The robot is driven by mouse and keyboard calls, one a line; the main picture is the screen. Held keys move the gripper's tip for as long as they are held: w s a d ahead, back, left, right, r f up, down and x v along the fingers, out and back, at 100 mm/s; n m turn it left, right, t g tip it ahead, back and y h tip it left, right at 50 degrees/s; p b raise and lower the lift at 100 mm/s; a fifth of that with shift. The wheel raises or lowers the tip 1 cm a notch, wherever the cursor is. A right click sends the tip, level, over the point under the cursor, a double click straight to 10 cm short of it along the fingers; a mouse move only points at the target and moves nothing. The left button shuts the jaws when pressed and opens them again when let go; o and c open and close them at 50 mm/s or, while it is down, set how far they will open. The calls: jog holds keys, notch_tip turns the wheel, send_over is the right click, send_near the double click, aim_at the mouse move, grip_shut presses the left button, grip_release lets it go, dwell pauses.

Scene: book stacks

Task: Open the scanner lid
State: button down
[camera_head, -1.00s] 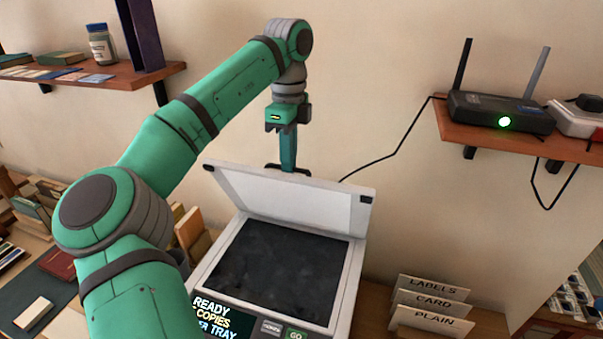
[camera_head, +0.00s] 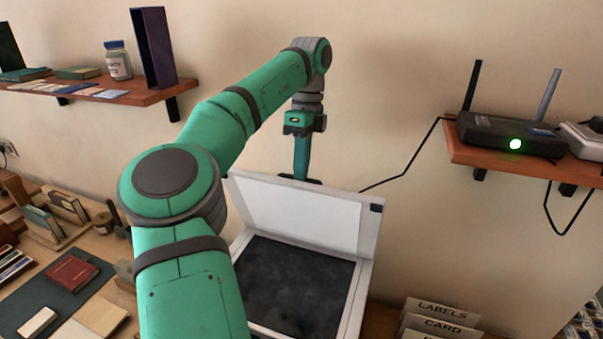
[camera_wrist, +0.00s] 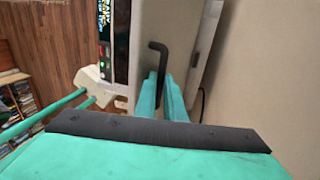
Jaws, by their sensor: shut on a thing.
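The scanner lid (camera_head: 305,213) stands raised at the back of the scanner (camera_head: 352,300), its white inner face showing in the head view. The dark scanner bed (camera_head: 295,285) is uncovered and looks empty. My gripper (camera_head: 300,177) is behind the lid's upper edge, pointing down. In the wrist view my gripper's teal fingers (camera_wrist: 160,97) are shut on the black lid handle (camera_wrist: 158,49). The lower part of the handle is hidden between the fingers. My arm hides the scanner's left front.
A wall shelf with a router (camera_head: 510,135) is at the right. Another shelf (camera_head: 140,97) with a jar and books is at the upper left. Label holders (camera_head: 440,318) stand right of the scanner. The desk at left holds books. The wall is close behind the lid.

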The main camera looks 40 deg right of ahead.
jog(key=shift+w+d, duration=0.2)
jog(key=shift+d, duration=0.1)
jog(key=c, duration=1.8)
grip_release()
jog(key=shift+w+d, duration=0.1)
jog(key=shift+d, duration=0.05)
jog(key=shift+c, duration=0.2)
jog(key=shift+r, duration=0.1)
jog(key=s+v, duration=0.1)
jog(key=v, duration=0.6)
jog(key=shift+w, duration=0.5)
jog(key=shift+s+r, duration=0.15)
